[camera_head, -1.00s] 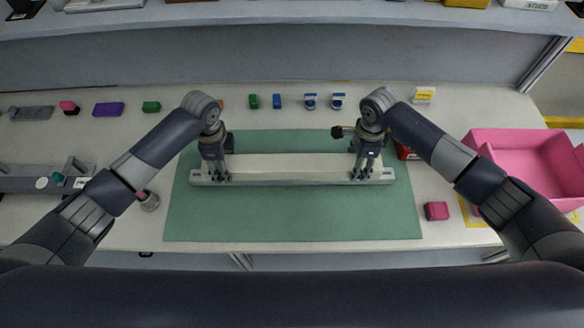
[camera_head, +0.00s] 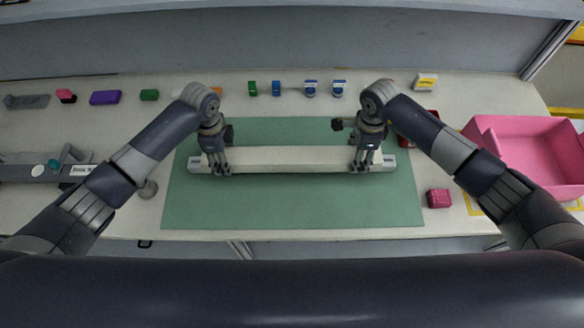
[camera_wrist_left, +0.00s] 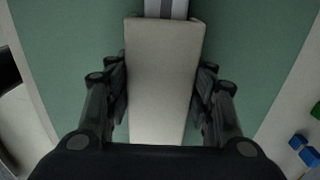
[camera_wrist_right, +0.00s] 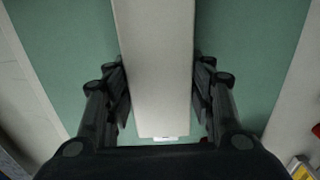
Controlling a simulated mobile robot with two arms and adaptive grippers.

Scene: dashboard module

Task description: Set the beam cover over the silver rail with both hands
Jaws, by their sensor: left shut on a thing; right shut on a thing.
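The beam cover (camera_head: 290,159) is a long cream-white piece over the silver rail (camera_head: 389,163). The rail's ends stick out past both ends of the cover. My left gripper (camera_head: 216,168) is shut on the cover near its left end, its fingers on both long sides. My right gripper (camera_head: 365,164) is shut on it near its right end. The cover (camera_wrist_left: 162,75) runs between the fingers in the left wrist view, with a rail end (camera_wrist_left: 166,8) showing beyond it. The cover (camera_wrist_right: 155,70) also fills the right wrist view. Whether it rests fully on the rail is hidden.
A green mat (camera_head: 290,207) lies under the rail, its front part clear. A pink bin (camera_head: 525,150) and a dark pink block (camera_head: 438,198) are at the right. Small coloured blocks line the back. A grey fixture (camera_head: 45,170) is at the left.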

